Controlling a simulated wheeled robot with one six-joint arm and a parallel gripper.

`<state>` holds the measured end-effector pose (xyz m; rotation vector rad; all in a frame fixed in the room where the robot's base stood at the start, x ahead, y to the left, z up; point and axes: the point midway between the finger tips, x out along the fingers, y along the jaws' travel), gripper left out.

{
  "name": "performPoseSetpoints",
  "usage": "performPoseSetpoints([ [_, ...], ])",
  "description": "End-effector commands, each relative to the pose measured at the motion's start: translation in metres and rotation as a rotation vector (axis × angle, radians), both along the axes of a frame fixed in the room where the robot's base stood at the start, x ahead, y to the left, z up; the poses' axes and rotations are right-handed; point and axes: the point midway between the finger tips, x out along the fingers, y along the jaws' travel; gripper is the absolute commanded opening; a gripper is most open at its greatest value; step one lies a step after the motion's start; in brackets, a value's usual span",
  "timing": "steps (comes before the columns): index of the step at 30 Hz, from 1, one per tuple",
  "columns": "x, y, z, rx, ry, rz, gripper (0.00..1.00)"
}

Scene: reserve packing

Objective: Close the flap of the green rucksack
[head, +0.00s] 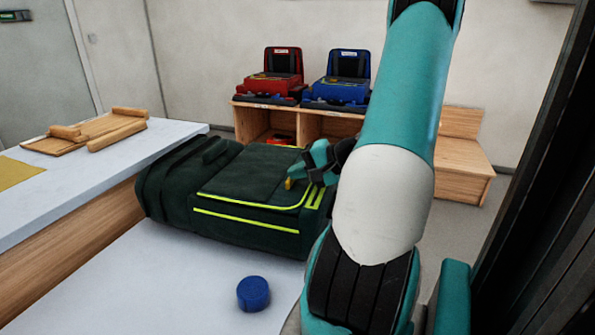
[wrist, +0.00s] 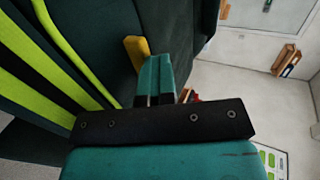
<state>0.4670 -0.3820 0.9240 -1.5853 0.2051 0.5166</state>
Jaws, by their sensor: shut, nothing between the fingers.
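The dark green rucksack (head: 165,205) lies on its back on the white table, with lime stripes along its near side and right end. Its flap (head: 245,175), edged with lime piping, appears to lie flat over the top; whether it is fastened cannot be told. A small yellow tab (head: 289,184) is at the flap's right edge, and it also shows in the wrist view (wrist: 136,52). My gripper (head: 300,177) is at the rucksack's right end, beside the tab. In the wrist view its teal fingers (wrist: 153,75) are shut and empty; contact with the tab is unclear.
A blue round object (head: 253,294) sits on the table in front of the rucksack. A counter (head: 100,185) with wooden trays (head: 85,133) stands at left. Red (head: 272,85) and blue (head: 338,88) packs stand on a wooden shelf (head: 315,125) behind.

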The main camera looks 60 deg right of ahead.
Motion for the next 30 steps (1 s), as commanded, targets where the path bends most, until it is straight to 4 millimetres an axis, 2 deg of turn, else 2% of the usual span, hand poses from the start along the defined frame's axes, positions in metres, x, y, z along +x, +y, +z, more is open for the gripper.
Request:
performPoseSetpoints([
  [2,-0.001,0.001,-0.002,0.006,0.013,-0.001,0.00],
  [5,-0.001,0.002,0.008,0.005,0.011,0.002,0.00],
  [11,0.002,0.005,0.047,0.002,0.003,0.009,0.00],
  [14,-0.019,-0.002,0.048,-0.002,0.003,-0.001,0.00],
  [21,-0.067,-0.011,0.066,-0.002,0.001,0.003,0.00],
  [25,-0.082,-0.014,0.072,-0.001,0.000,0.006,0.00],
  [30,-0.089,-0.015,0.075,-0.002,0.000,0.009,0.00],
])
